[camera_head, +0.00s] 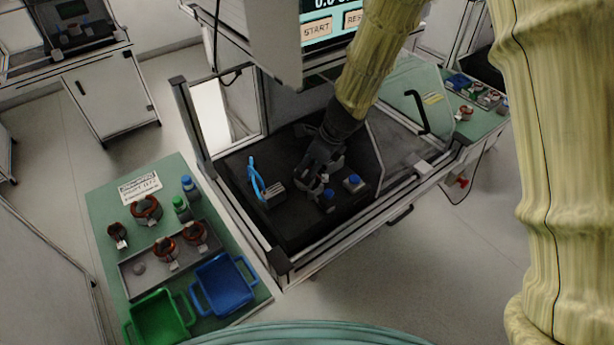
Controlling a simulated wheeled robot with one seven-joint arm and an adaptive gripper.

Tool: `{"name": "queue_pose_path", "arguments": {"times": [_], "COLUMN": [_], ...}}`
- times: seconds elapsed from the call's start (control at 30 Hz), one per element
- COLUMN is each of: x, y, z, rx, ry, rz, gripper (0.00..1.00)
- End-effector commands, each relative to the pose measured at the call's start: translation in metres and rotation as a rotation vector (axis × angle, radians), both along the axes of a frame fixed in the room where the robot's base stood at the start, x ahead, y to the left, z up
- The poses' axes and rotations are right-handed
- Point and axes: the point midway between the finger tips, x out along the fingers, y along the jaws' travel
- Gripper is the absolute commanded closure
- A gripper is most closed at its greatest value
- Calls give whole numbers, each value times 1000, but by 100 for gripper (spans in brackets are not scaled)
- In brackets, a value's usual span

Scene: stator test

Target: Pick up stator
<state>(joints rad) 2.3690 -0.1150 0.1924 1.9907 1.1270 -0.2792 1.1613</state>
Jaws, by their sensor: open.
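My gripper (321,172) is open and reaches down into the black-floored test station (290,222). A small pale and brownish part lies at its fingertips; I cannot tell whether it is a stator. Copper-coloured ring stators stand on the green table at left. One larger stator (147,207) is at the back and a smaller one (117,233) is left of it. Two more stators, one (165,248) and another (195,232), are in a grey tray (128,276). My gripper is well apart from these.
Inside the station are a blue clamp-like item (256,180) and blue-topped parts (353,181). A screen (330,28) hangs above. A blue bin (224,285), a green bin (160,318) and small bottles (188,186) stand on the left table. Another green table (482,122) holds parts at right.

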Motion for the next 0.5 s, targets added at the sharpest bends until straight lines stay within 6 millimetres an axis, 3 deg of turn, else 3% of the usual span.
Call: {"name": "queue_pose_path", "arguments": {"times": [0.5], "x": [5], "y": [10], "z": [-41], "rx": [1], "ry": [1], "rz": [-3], "gripper": [34]}}
